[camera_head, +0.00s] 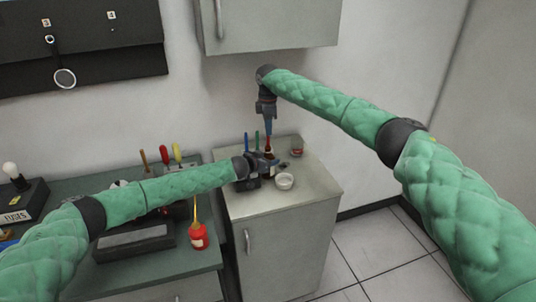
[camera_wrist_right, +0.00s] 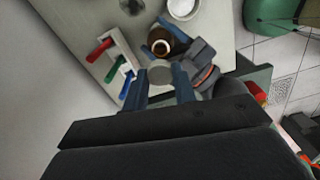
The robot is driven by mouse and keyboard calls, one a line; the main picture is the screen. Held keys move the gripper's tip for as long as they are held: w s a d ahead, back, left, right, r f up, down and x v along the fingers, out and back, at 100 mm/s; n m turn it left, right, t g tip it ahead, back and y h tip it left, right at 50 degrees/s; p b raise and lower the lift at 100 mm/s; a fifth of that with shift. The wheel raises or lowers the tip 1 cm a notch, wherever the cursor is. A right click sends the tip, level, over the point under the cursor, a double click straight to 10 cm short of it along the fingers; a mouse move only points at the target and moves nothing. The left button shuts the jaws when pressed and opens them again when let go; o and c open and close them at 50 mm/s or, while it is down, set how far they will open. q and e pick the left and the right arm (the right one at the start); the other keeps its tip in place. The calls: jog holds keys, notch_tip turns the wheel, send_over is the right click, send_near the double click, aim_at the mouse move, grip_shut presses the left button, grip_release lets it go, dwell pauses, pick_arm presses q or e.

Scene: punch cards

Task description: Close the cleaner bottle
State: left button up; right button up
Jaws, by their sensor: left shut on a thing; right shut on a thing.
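The cleaner bottle (camera_wrist_right: 160,48) is dark brown, with a pale round neck in the right wrist view. In the head view only part of the bottle (camera_head: 270,155) shows on the small cabinet. My left gripper (camera_head: 268,162) is shut on the bottle from the side. My right gripper (camera_head: 268,131) points down above the bottle. In the right wrist view, my right gripper (camera_wrist_right: 161,78) is shut on a grey round cap (camera_wrist_right: 160,71). The cap appears beside the open neck in that view, apart from it. The exact height gap cannot be told.
A rack (camera_wrist_right: 122,48) with red, green and blue handles stands beside the bottle. A red bottle (camera_head: 198,237) stands on the workbench (camera_head: 205,261) at left. A wall cabinet (camera_head: 272,22) hangs above.

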jog(key=shift+f, duration=2.2)
jog(key=shift+f, duration=0.9)
jog(key=shift+f, duration=0.55)
